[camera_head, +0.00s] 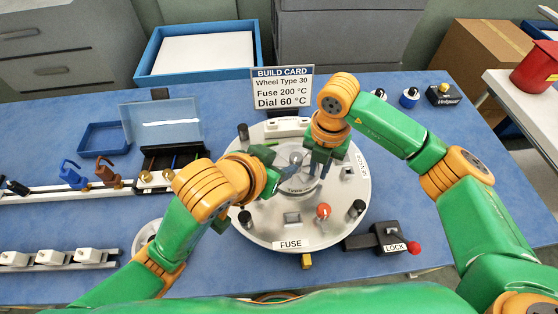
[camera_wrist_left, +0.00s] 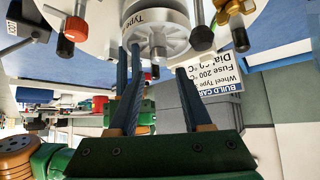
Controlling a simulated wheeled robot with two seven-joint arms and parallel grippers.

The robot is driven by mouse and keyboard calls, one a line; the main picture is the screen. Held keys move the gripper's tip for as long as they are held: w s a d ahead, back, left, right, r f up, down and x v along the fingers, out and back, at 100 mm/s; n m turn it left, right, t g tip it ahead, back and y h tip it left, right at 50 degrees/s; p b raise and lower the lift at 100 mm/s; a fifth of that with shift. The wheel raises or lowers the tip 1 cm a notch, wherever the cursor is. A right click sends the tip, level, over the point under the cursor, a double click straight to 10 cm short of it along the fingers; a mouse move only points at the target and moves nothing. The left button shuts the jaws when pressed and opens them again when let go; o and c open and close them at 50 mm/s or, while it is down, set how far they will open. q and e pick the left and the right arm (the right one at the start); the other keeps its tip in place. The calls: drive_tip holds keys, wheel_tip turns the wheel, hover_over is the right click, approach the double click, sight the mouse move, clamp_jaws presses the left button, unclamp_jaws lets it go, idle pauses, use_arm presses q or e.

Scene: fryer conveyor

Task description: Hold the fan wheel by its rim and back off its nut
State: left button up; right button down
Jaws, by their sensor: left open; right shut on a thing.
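The fan wheel (camera_head: 294,188) is a small grey wheel marked "Type" in the middle of the round silver plate (camera_head: 265,222). In the left wrist view the wheel (camera_wrist_left: 175,40) shows a small round hub, probably the nut (camera_wrist_left: 158,51). My right gripper (camera_head: 319,172) reaches down from above and is shut on the right side of the wheel's rim. My left gripper (camera_head: 276,168) comes from the left and is open. Its fingers (camera_wrist_left: 157,58) point at the wheel, with the hub between their tips in the left wrist view. Contact there cannot be told.
The plate carries a red knob (camera_head: 323,211) and several black posts. A lock block (camera_head: 378,238) with a red ball sits at the lower right. The build card (camera_head: 282,88) stands behind. A dark rack (camera_head: 170,158) and rails with parts lie to the left.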

drive_tip(key=c, duration=0.8)
unclamp_jaws()
drive_tip(key=shift+d, duration=0.1)
drive_tip(key=shift+o, duration=0.2)
